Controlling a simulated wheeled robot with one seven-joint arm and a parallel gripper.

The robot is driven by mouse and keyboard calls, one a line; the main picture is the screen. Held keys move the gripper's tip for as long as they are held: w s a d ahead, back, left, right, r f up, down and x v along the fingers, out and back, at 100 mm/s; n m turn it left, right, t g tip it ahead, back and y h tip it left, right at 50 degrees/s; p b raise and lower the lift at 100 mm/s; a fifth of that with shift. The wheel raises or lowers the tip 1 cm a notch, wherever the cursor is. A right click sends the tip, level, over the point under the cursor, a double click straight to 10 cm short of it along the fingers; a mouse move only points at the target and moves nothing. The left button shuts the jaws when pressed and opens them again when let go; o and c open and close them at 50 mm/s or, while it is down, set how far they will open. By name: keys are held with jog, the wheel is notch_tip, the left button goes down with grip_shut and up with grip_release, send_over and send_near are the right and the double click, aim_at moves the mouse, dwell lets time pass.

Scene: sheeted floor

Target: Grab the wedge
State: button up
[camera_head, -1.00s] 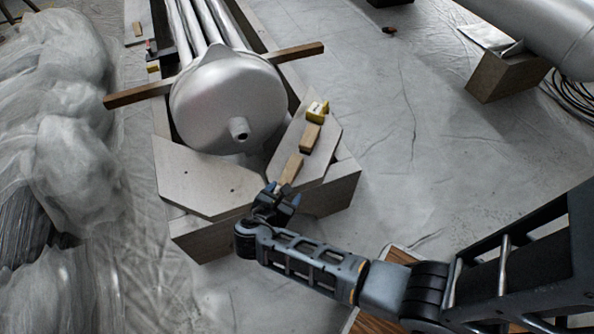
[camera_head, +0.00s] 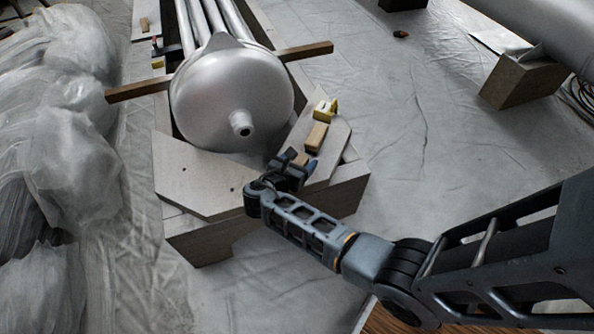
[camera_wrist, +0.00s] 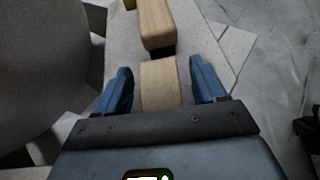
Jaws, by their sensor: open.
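A small light-wood wedge (camera_wrist: 160,84) lies on the grey board, between my gripper's two blue fingers in the wrist view. Bare gaps show on both sides of it, wider on the right. My gripper (camera_wrist: 160,66) is open around the wedge, its fingers apart from it. In the head view my gripper (camera_head: 290,164) is low over the right board and hides most of that wedge. A second wooden wedge or block (camera_head: 316,138) lies just beyond; it also shows in the wrist view (camera_wrist: 155,24).
A yellow object (camera_head: 326,109) sits past the second block. A large grey metal vessel (camera_head: 230,95) rests in the crate (camera_head: 205,245), close to the left of my gripper. A wooden bar (camera_head: 305,51) sticks out beside it.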

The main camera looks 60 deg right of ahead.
jog(key=shift+c, duration=0.3)
jog(key=c, duration=1)
jog(key=shift+r, duration=0.1)
